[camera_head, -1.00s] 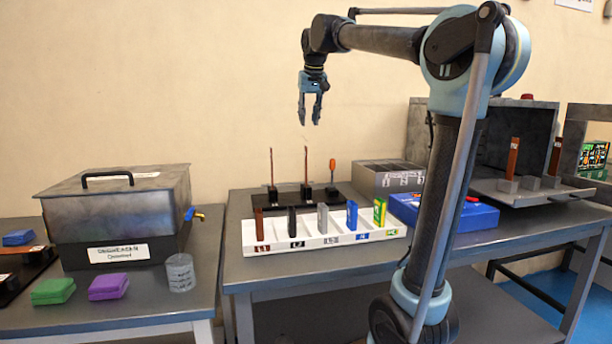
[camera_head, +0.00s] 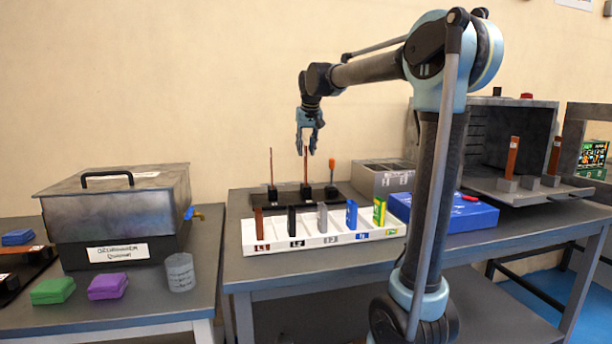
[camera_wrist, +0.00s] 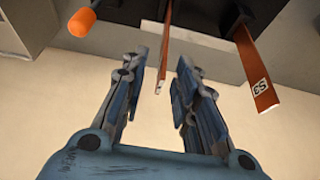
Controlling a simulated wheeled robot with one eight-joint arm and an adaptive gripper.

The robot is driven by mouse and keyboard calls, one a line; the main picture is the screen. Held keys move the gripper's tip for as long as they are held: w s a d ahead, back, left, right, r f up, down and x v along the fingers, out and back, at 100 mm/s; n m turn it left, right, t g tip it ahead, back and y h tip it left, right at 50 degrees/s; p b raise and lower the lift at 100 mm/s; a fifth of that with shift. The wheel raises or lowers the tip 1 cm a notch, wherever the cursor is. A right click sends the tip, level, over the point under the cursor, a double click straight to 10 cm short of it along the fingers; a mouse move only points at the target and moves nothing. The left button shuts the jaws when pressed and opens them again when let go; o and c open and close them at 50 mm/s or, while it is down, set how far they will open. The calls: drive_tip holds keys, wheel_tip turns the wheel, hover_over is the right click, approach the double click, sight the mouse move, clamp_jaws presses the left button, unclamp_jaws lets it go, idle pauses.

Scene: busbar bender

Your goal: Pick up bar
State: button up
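Two thin copper bars stand upright in black holders on the black base plate (camera_head: 340,198). My gripper (camera_head: 309,152) points down at the top of the middle bar (camera_head: 306,166). In the wrist view my gripper (camera_wrist: 163,62) is open, and the middle bar (camera_wrist: 166,45) shows in the gap between its fingers, with clear space on both sides. The other bar (camera_head: 270,166) stands to the left; in the wrist view a bar with a small label (camera_wrist: 255,70) lies right of the fingers. I cannot tell how deep the middle bar's tip sits between the fingers.
An orange-handled tool (camera_head: 332,170) stands close right of the middle bar. A white labelled rack (camera_head: 300,238) with several coloured blocks is in front. A blue case (camera_head: 455,215) lies to the right, and a grey lidded tank (camera_head: 120,210) stands left.

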drive_tip(key=shift+w+a+f, duration=0.1)
drive_tip(key=shift+w+f, duration=0.15)
drive_tip(key=shift+f, duration=0.4)
drive_tip(key=shift+c, duration=0.6)
clamp_jaws()
wheel_tip(320, 180, up, 10)
drive_tip(key=shift+r, duration=0.1)
drive_tip(key=shift+s, duration=0.15)
